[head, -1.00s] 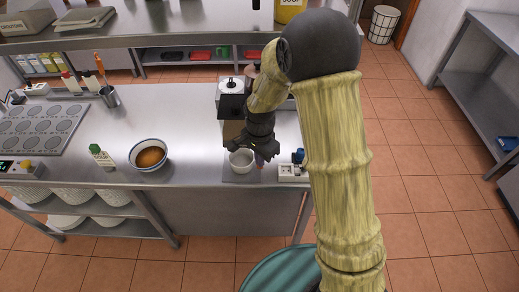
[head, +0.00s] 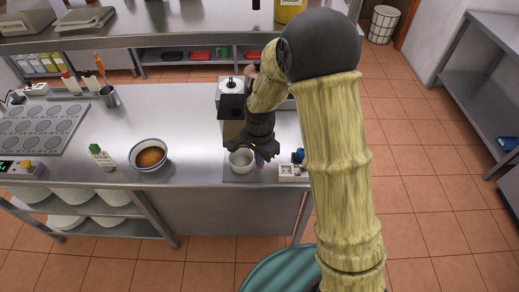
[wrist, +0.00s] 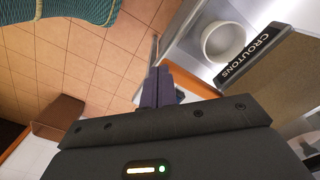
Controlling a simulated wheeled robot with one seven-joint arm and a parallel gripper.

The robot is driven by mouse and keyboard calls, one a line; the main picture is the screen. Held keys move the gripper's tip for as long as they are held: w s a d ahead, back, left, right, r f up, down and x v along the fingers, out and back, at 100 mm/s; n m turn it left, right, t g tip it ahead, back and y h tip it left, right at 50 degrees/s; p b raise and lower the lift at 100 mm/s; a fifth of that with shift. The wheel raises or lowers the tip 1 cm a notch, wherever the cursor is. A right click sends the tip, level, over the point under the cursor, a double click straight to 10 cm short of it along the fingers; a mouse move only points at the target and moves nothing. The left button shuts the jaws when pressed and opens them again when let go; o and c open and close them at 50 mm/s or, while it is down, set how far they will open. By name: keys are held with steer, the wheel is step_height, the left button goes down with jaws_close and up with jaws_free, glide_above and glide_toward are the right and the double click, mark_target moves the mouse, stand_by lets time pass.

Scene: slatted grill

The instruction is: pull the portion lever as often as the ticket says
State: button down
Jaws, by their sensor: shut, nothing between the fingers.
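The croutons dispenser (head: 231,107) stands at the counter's right end, partly behind my arm. Its dark label reading CROUTONS (wrist: 254,56) shows in the wrist view. A white bowl (head: 242,161) sits on a grey mat at the dispenser's front; the bowl (wrist: 223,43) looks empty in the wrist view. My gripper (head: 263,160) is low, beside the bowl's right side. In the wrist view its dark fingers (wrist: 158,82) are together and hold nothing. I cannot make out the portion lever; my arm and gripper cover part of the dispenser. I see no readable ticket.
A small white block with a blue part (head: 293,171) lies right of the bowl. A bowl of brown soup (head: 150,157) and a green-capped bottle (head: 101,157) stand to the left. The counter (head: 190,130) between soup and dispenser is clear. A teal round thing (head: 283,270) is on the floor.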

steer(key=shift+s+f+b, duration=0.2)
steer(key=shift+f+b, duration=0.35)
steer(key=shift+f, duration=0.2)
steer(key=shift+s+f+b, duration=0.15)
steer(key=shift+f+b, duration=0.4)
steer(key=shift+f, duration=0.3)
step_height(320, 180, down, 3)
steer(key=shift+r+b, duration=0.1)
steer(key=shift+b, duration=0.95)
steer(key=shift+w+f+b, duration=0.2)
steer(key=shift+f+b, duration=0.5)
steer(key=shift+f, duration=0.4)
